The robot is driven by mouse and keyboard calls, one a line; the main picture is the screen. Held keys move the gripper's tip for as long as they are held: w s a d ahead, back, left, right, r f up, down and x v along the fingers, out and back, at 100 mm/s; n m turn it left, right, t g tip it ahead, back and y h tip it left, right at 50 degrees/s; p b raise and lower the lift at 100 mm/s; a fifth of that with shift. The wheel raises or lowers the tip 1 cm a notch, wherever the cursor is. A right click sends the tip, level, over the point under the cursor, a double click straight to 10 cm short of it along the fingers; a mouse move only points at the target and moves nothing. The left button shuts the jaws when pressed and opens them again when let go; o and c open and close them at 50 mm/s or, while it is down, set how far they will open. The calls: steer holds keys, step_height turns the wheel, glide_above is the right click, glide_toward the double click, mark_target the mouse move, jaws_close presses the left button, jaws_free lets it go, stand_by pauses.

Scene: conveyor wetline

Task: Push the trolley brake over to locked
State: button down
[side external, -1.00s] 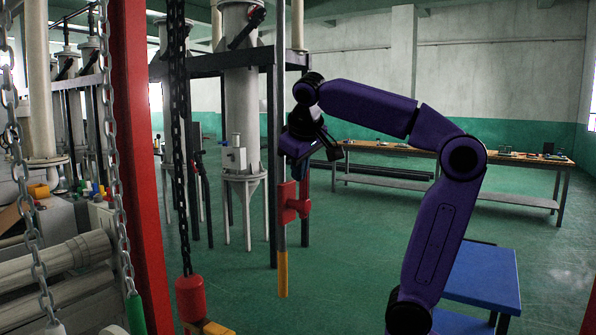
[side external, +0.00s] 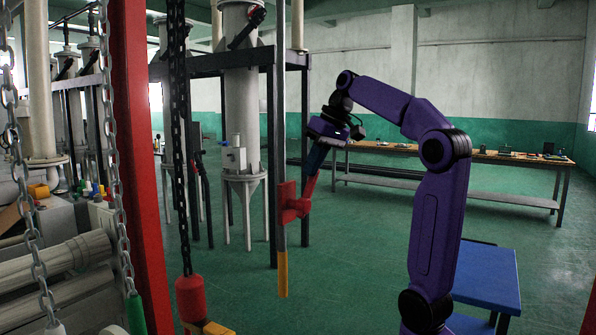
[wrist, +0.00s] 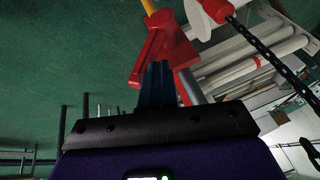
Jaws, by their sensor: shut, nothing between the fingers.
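The trolley brake is a red block (side external: 287,203) on a thin upright grey post, with a red lever (side external: 309,187) rising from its right side. The lever leans up and to the right. My gripper (side external: 314,170) is shut and empty, with its blue fingers pointing down at the lever's upper end. They look touching or very close; I cannot tell which.
The post's lower end is yellow (side external: 283,272). A red frame column (side external: 137,150) and a hanging chain with a red weight (side external: 190,297) stand to the left. A blue table (side external: 487,277) is at lower right. The green floor right of the brake is clear.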

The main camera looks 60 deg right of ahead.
steer(key=d+f+y, duration=0.1)
steer(key=d+f, duration=0.5)
steer(key=shift+d+f, duration=0.2)
steer(key=shift+d, duration=0.05)
stand_by(0.6)
steer(key=shift+r, duration=0.1)
stand_by(0.4)
steer(key=s+d+r, duration=0.3)
steer(key=d+r, duration=0.4)
steer(key=r, duration=0.2)
steer(key=shift+s+d+r, duration=0.25)
steer(key=shift+s+d, duration=0.05)
steer(key=shift+s, duration=0.1)
